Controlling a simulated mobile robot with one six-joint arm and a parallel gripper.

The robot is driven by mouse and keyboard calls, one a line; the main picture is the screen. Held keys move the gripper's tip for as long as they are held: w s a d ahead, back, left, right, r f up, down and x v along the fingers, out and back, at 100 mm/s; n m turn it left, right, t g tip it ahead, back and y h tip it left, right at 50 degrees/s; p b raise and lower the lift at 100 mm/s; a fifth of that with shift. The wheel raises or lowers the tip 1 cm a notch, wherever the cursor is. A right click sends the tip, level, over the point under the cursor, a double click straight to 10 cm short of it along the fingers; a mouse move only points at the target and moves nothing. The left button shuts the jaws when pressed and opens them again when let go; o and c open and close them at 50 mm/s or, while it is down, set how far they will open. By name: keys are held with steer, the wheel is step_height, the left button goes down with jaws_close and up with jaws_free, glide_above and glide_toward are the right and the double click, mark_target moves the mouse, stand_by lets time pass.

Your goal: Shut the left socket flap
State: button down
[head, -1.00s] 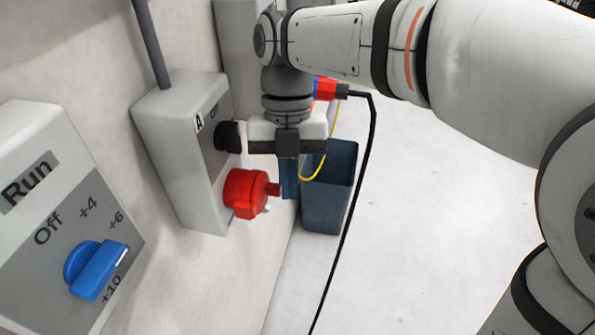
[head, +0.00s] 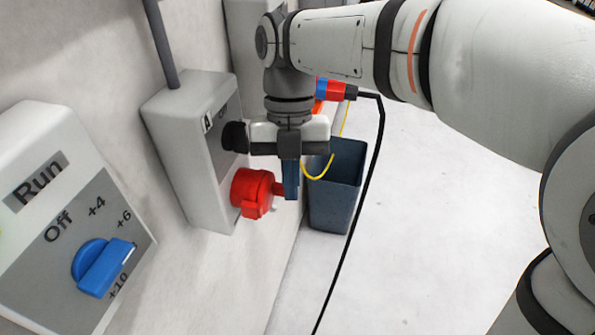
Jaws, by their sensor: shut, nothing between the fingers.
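The left socket (head: 252,193) is a red round fitting low on the grey switch box (head: 191,150) marked A. Its flap appears to lie over the socket's front, with a red tab (head: 279,188) sticking out to the right; I cannot tell whether it is fully shut. My gripper (head: 291,180) points down just right of the socket, at the tab. Its blue fingers are together with nothing between them. The fingertips look close to the tab or touching it; which one is not clear.
A grey box (head: 52,205) with a blue knob (head: 101,268) is at the lower left. A red and blue plug (head: 336,90) with a black cable (head: 356,200) is behind my gripper. A dark blue bin (head: 336,205) stands on the floor behind. The floor at right is clear.

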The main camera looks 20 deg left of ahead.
steer(key=shift+a+r, duration=0.1)
steer(key=shift+a, duration=0.15)
step_height(320, 180, up, 9)
steer(key=d, duration=0.1)
steer(key=w+d+f+m+t+y, duration=0.15)
steer(key=d+f+m, duration=0.25)
steer(key=d+m, duration=0.55)
steer(key=w+d+f+m+t+y, duration=0.1)
steer(key=w+d+f+m+t, duration=0.15)
steer(key=d+f+m, duration=0.65)
steer(key=s+d+f+m+t, duration=0.1)
steer(key=d+m, duration=0.4)
steer(key=m, duration=0.5)
steer(key=s+d+f+m+t+h, duration=0.1)
steer(key=d+f+m, duration=0.2)
steer(key=m, duration=0.8)
steer(key=shift+s+d+t+b, duration=0.3)
steer(key=shift+d+t+b, duration=0.1)
steer(key=shift+d, duration=0.45)
